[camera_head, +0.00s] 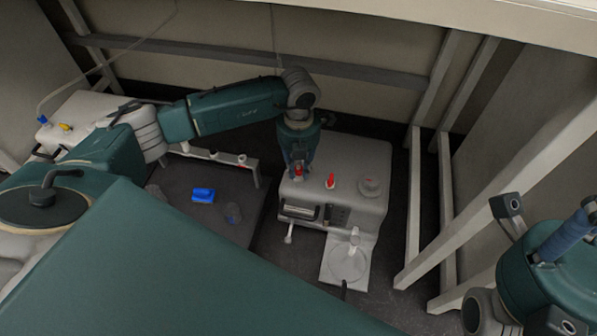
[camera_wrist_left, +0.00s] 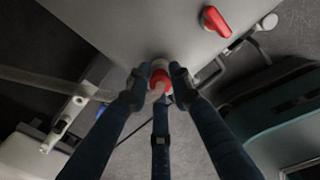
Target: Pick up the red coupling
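The red coupling (camera_head: 298,171) is on top of the white device (camera_head: 360,155) in the head view, right under my left gripper (camera_head: 299,160). In the left wrist view the coupling (camera_wrist_left: 160,82) has a pale end and sits between the fingertips of my left gripper (camera_wrist_left: 159,85). The fingers are close around it on several sides; whether they touch it is not clear. A grey hose lies beside it and runs to the left. My right gripper (camera_head: 568,238) shows only partly at the right edge of the head view, away from the device.
A red lever-like part (camera_head: 331,181) and a round knob (camera_head: 371,187) stand on the device close to the coupling. A dark platform (camera_head: 222,222) with a blue object (camera_head: 203,195) is to the left. Pale frame posts (camera_head: 415,200) stand to the right.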

